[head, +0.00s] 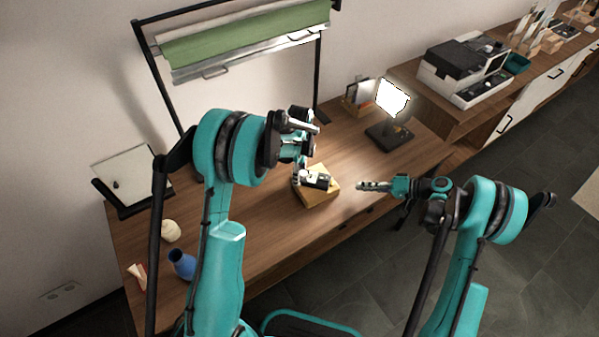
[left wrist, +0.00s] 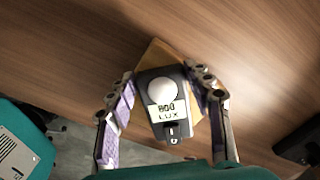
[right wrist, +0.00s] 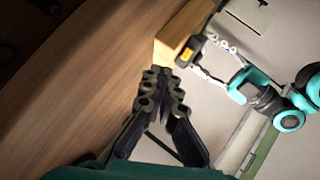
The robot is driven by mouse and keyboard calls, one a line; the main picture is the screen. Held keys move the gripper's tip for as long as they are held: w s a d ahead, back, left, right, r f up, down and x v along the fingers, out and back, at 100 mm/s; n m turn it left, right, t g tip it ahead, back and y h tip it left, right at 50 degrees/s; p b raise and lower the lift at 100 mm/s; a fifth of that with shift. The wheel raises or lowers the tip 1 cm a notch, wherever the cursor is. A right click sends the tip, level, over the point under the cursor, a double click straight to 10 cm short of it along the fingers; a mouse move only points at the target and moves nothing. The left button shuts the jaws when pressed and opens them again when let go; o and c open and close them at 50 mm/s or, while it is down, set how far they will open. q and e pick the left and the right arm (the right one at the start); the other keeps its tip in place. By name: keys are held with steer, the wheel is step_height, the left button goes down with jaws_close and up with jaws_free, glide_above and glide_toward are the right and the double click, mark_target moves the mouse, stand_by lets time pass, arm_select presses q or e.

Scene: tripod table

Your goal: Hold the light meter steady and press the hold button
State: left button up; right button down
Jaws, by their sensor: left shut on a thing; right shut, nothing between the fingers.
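The light meter (head: 318,180), a small dark box with a white dome, rests on a yellow wooden block (head: 322,197) on the desk. In the left wrist view the meter (left wrist: 163,112) shows its dome, a display with digits above "LUX", and a small control at its lower end. My left gripper (head: 299,168) is shut on the meter, one finger on each side. My right gripper (head: 368,186) is shut and empty, apart from the meter and to its right. In the right wrist view its closed fingertips (right wrist: 160,80) are near the block (right wrist: 182,36).
A lit panel lamp (head: 391,99) stands behind the meter to the right. A printer-like machine (head: 464,72) is farther right. The desk's front edge is near my right gripper.

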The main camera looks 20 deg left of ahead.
mark_target(334, 184)
steer(key=n, duration=0.4)
steer(key=shift+r+n+h, duration=0.1)
steer(key=shift+n+h, duration=0.2)
steer(key=shift+h, duration=0.1)
steer(key=n, duration=0.3)
steer(key=n+h, duration=0.1)
steer(key=n, duration=0.3)
steer(key=shift+s+d+r, duration=0.1)
steer(key=shift+s+d, duration=0.05)
steer(key=shift+d, duration=0.05)
steer(key=n, duration=0.2)
steer(key=n+h, duration=0.1)
steer(key=n, duration=0.3)
steer(key=shift+s+d+r+n+h, duration=0.2)
steer(key=shift+d+n+h, duration=0.1)
steer(key=shift+n, duration=0.1)
steer(key=n, duration=0.4)
steer(key=n+h, duration=0.1)
steer(key=n, duration=0.1)
steer(key=shift+s+d+r+n+t, duration=0.1)
steer(key=shift+s+d+n+t, duration=0.05)
steer(key=shift+d+n+t, duration=0.2)
steer(key=shift+a, duration=4.4)
steer(key=shift+a, duration=0.1)
